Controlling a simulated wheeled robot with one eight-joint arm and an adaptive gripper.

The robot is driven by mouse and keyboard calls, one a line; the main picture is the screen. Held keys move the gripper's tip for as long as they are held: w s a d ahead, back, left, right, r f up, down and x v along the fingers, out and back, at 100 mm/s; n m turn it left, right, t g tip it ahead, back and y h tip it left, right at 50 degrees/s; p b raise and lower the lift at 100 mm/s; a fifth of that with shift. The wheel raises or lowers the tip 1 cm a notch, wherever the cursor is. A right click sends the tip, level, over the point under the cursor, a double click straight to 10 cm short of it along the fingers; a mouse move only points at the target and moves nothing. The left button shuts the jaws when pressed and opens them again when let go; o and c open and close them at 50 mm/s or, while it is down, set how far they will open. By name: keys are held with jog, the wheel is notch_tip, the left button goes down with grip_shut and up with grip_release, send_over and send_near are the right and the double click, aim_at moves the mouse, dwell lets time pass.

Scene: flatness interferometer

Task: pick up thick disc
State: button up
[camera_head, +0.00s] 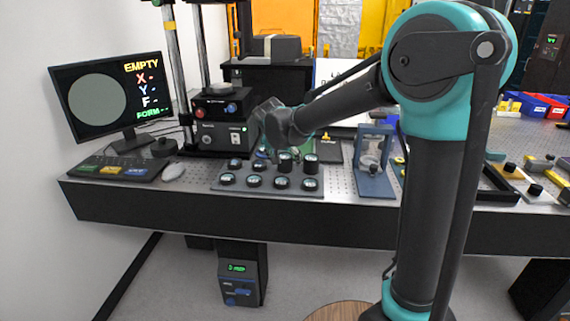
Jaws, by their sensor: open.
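Several small dark discs with pale tops sit in rows on a grey tray (240,187) on the bench. Two look taller than the others: one disc (284,164) in the back row near the middle, and another disc (310,164) at the back right. I cannot tell for sure which is the thick disc. My gripper (268,148) is over the back of the tray, open, close to the back-row discs. Its fingers are small and partly hidden, and I see nothing held in it. I cannot tell whether it touches a disc.
Instrument boxes (222,135) stand behind the tray. A blue-grey framed stand (374,165) is to its right. My arm blocks part of the right side.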

jog(key=shift+w+f, duration=0.15)
jog(key=shift+f, duration=0.05)
jog(key=c, duration=1.5)
